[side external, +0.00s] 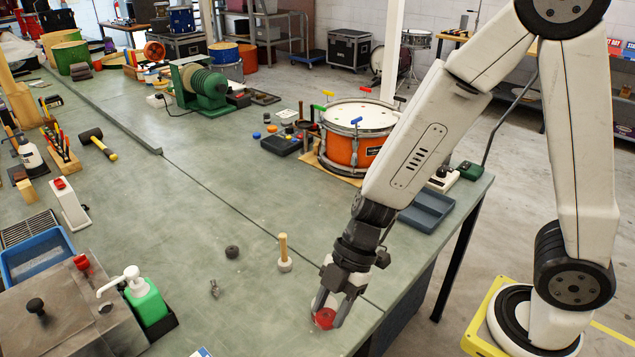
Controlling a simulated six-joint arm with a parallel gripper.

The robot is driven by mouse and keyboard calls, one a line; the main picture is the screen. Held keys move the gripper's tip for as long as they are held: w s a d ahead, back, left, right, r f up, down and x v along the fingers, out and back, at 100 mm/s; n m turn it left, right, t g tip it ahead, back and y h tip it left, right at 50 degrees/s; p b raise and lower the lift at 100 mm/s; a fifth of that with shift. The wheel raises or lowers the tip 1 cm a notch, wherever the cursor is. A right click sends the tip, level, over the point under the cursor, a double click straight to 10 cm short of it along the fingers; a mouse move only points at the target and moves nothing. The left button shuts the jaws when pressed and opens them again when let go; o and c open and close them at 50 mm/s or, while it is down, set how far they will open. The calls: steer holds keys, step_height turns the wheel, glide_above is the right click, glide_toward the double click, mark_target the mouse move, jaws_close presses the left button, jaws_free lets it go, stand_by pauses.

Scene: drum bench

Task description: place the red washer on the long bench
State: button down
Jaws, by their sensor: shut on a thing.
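The red washer (324,318) is between the fingertips of my gripper (327,311) in the lower middle of the side external view. My gripper points down and is shut on the washer. The washer is at or just above the green top of the long bench (215,240); I cannot tell whether it touches the surface. The fingers hide part of the washer.
A wooden peg on a pale base (283,253), a dark round knob (232,252) and a small metal part (214,289) stand left of my gripper. A green pump bottle (145,300) is further left. An orange drum (355,140) sits behind. The bench's right edge is close.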

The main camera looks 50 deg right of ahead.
steer(key=shift+s+a+n, duration=0.4)
steer(key=shift+s+a, duration=0.15)
steer(key=shift+s, duration=0.05)
glide_above(255, 349)
steer(key=s+d, duration=0.4)
step_height(255, 349, down, 4)
steer(key=f, duration=0.1)
steer(key=w+f, duration=0.1)
steer(key=a+f, duration=0.1)
steer(key=w+f, duration=0.1)
steer(key=shift+w+a+f, duration=0.25)
steer(key=shift+w+a, duration=0.1)
steer(key=shift+w+a+f, duration=0.15)
steer(key=shift+w+f, duration=0.25)
steer(key=shift+f, duration=0.05)
steer(key=shift+w+a+f, duration=0.15)
steer(key=shift+w+f, duration=0.1)
steer(key=shift+f, duration=1.55)
steer(key=shift+f, duration=0.1)
